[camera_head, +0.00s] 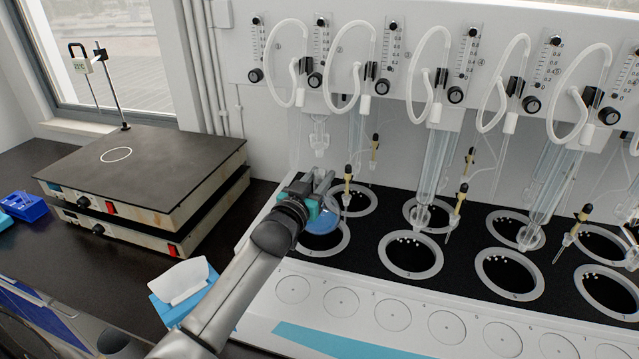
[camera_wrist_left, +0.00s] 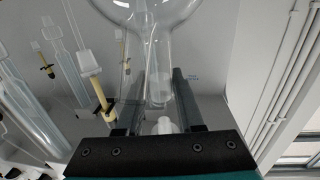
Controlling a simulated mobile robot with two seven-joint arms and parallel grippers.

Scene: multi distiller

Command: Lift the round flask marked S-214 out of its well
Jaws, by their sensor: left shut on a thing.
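The round glass flask (camera_head: 322,222) shows as a bluish, clear bulb at the front left well ring (camera_head: 343,245) of the black-topped unit. Its marking is not readable. My left gripper (camera_head: 322,184) is above the flask, with the bulb just below its fingers. In the left wrist view the clear bulb (camera_wrist_left: 150,12) is at the top. The flask's neck is between the two dark fingers of my left gripper (camera_wrist_left: 160,88), which is shut on it. How far the bulb sits in or above the well cannot be told. My right gripper is not in view.
Several other wells, such as the one at the middle (camera_head: 412,275), look dark and empty. Glass tubes (camera_head: 434,165) and yellow-tipped probes (camera_head: 347,188) hang close beside the gripper. A stacked hotplate (camera_head: 150,165) and a tissue box (camera_head: 180,290) stand to the left.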

